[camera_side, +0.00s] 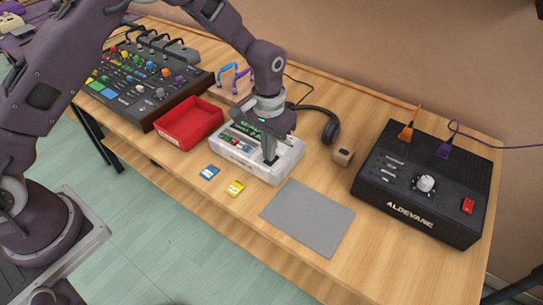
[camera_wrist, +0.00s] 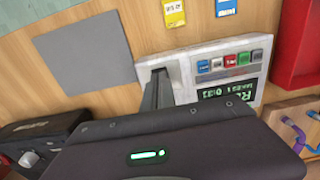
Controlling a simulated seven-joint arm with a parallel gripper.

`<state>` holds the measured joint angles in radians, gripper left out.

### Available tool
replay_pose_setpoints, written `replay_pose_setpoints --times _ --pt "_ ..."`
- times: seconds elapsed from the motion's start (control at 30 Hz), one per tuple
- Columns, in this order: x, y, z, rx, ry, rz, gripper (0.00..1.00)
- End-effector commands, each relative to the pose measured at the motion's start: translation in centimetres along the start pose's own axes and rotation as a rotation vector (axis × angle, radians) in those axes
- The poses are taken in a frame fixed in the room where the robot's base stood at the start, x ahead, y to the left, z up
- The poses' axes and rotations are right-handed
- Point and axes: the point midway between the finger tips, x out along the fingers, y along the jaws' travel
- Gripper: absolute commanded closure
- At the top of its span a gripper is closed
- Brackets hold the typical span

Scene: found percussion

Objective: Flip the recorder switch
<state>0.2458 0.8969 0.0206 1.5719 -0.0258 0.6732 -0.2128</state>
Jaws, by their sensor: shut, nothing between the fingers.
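The recorder (camera_side: 284,163) is a white box in the middle of the table, with a row of coloured buttons and a dark green-lettered display. In the wrist view the recorder (camera_wrist: 200,53) shows its buttons and display right of my fingers. My gripper (camera_side: 270,158) is shut and empty, pointing down at the end of the recorder away from the red tray. In the wrist view my gripper (camera_wrist: 158,75) has its fingertips over a slot-like recess at that end. The fingers cover most of the recess, so the switch cannot be made out. Contact cannot be told.
A red tray (camera_side: 190,123) and a mixer (camera_side: 140,80) stand left. Blue (camera_side: 209,172) and yellow (camera_side: 236,188) cards and a grey mat (camera_side: 308,216) lie in front.

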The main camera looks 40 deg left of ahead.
Motion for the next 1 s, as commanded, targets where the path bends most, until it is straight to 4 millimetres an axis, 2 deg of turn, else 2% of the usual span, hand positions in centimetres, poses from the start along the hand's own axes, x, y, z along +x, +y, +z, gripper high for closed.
replay_pose_setpoints --times 0.67,0.77,1.0 --pt "1.0 0.0 0.0 0.0 0.0 0.0 1.0" --pt "0.5 0.0 -0.1 0.0 0.002 0.0 1.0" --pt "-2.1 0.0 -0.1 0.0 0.003 0.001 1.0"
